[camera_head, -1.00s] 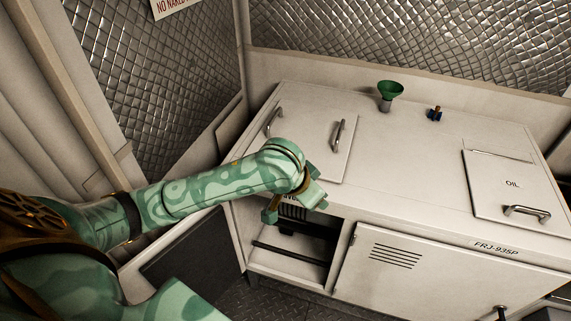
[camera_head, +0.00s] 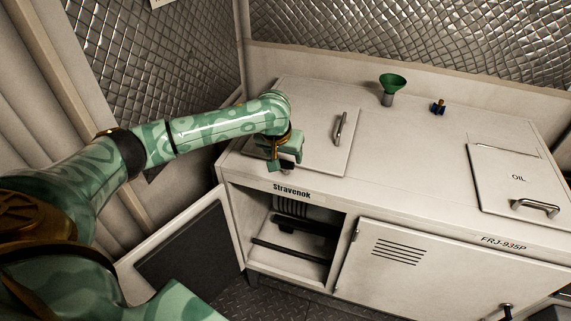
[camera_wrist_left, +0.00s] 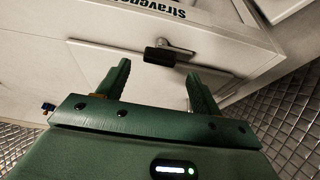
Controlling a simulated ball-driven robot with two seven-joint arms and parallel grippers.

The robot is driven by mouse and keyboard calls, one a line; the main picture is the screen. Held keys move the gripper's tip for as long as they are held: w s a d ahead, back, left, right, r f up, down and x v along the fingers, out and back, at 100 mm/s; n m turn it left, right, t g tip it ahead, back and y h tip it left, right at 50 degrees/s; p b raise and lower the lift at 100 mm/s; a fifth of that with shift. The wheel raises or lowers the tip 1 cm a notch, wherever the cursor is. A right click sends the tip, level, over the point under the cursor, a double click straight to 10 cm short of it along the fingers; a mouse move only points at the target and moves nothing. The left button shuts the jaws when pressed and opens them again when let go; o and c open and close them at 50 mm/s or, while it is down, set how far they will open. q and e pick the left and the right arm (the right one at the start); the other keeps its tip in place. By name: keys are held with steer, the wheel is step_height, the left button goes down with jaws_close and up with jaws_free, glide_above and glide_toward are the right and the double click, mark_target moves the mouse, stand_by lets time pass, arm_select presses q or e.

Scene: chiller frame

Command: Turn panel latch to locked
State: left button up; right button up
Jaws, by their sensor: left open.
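The panel latch (camera_wrist_left: 176,48), a metal lever with a black grip, shows in the left wrist view at the edge of a pale panel (camera_wrist_left: 110,60). The black grip lies across the picture, just beyond and between my fingertips, apart from them. My left gripper (camera_wrist_left: 158,70) is open and empty, one finger on each side of the gap. In the head view my left gripper (camera_head: 285,160) is low over the front left of the cabinet top, above the Stravenok label (camera_head: 291,190). It hides most of the latch there. My right gripper is not in view.
The cabinet (camera_head: 400,170) has a metal handle (camera_head: 340,126) right of my gripper. Below, an opened door (camera_head: 185,250) hangs left of a dark compartment. The top's middle is clear.

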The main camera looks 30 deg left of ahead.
mark_target(286, 162)
arm_select(q)
steer(key=x, duration=0.4)
steer(key=shift+b, duration=0.35)
